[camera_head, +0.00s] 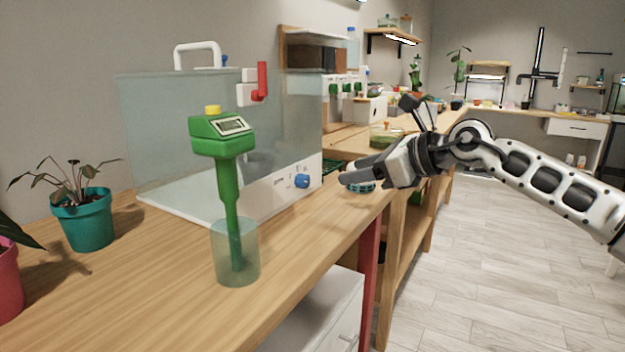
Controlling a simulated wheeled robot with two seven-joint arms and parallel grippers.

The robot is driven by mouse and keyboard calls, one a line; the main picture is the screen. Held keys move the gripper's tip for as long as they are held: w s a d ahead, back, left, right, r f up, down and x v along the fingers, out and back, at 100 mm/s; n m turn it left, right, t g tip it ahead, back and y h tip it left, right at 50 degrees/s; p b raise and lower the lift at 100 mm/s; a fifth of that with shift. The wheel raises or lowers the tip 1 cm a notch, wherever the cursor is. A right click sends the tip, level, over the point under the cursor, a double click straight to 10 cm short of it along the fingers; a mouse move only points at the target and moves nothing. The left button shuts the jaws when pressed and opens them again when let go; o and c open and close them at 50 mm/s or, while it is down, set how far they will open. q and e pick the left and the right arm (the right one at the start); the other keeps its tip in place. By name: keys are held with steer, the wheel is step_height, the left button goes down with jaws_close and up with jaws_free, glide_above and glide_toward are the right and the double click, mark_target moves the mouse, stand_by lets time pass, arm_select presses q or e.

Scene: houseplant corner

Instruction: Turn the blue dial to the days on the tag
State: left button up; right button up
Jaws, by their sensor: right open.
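The blue dial (301,181) sits on the white front panel of a clear-walled case (160,130). Small marks on the panel beside the dial are too small to read. I cannot make out a tag with days on it. My right gripper (348,181) reaches in from the right, open, with its fingertips pointing left toward the dial. It is a little to the right of the dial and appears apart from it. My left gripper is not in view.
A green meter (225,140) stands in a clear cup (222,262) in front of the case. A drooping plant in a teal pot (85,218) is at left, with part of a pink pot (8,280). A red lever (262,80) is on the case. Bare wooden counter (150,300) lies in front.

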mark_target(307, 181)
steer(key=x, duration=1.1)
steer(key=shift+w+a+f+b, duration=0.2)
steer(key=shift+a+b, duration=0.05)
steer(key=shift+b, duration=0.1)
steer(key=c, duration=1)
